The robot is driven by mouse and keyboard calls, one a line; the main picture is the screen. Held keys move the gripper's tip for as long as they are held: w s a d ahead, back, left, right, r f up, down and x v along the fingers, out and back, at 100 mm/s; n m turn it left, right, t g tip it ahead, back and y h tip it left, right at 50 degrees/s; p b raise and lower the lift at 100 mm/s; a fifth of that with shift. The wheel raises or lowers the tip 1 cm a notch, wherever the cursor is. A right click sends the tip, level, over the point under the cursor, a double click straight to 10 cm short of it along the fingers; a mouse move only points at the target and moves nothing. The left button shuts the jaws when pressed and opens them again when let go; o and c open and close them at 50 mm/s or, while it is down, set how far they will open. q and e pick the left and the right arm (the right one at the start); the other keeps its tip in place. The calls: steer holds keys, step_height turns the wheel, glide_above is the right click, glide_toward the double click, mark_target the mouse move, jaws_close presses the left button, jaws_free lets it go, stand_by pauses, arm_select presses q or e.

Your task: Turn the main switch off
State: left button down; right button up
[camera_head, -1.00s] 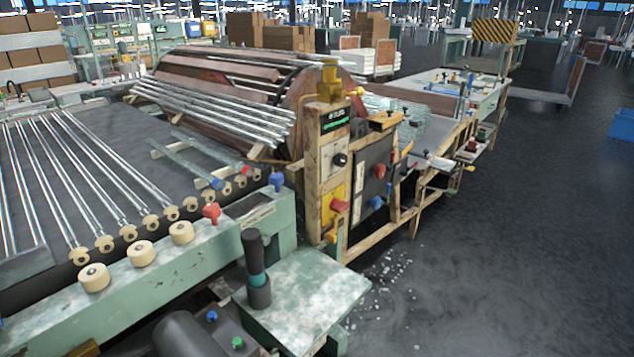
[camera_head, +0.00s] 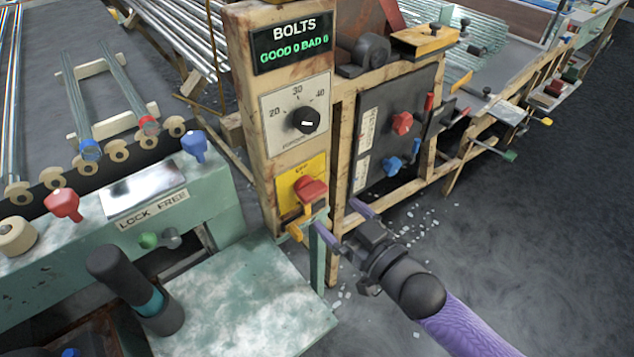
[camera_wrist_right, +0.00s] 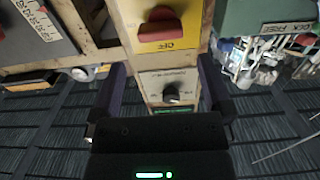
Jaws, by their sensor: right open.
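The main switch is a red knob (camera_head: 311,189) on a yellow plate (camera_head: 288,196), low on the worn wooden panel post (camera_head: 262,130). In the right wrist view the red knob (camera_wrist_right: 161,25) sits at the top, and its yellow plate (camera_wrist_right: 140,42) reads OFF upside down. My right gripper (camera_head: 340,215) is open and empty, just below and right of the knob, with its fingers pointing at the post. Its two fingers (camera_wrist_right: 163,75) also show in the wrist view, apart, with the knob beyond them. My left gripper is not in view.
Above the switch are a black dial (camera_head: 306,120) and a BOLTS display (camera_head: 291,43). A black panel (camera_head: 396,125) with red and blue knobs stands right of the post. A green bench (camera_head: 240,300) with a dark lever (camera_head: 140,290) lies left. Open floor lies right.

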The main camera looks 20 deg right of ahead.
mark_target(317, 197)
steer(key=b+x, duration=0.1)
steer(key=x, duration=0.2)
steer(key=b+x, duration=0.1)
steer(key=x, duration=0.2)
steer(key=shift+w+a+f, duration=0.15)
steer(key=shift+w+f, duration=0.05)
steer(key=shift+w, duration=0.15)
steer(key=shift+w+a+r, duration=0.15)
steer(key=shift+w, duration=0.25)
steer(key=shift+c, duration=0.5)
steer(key=c, duration=1)
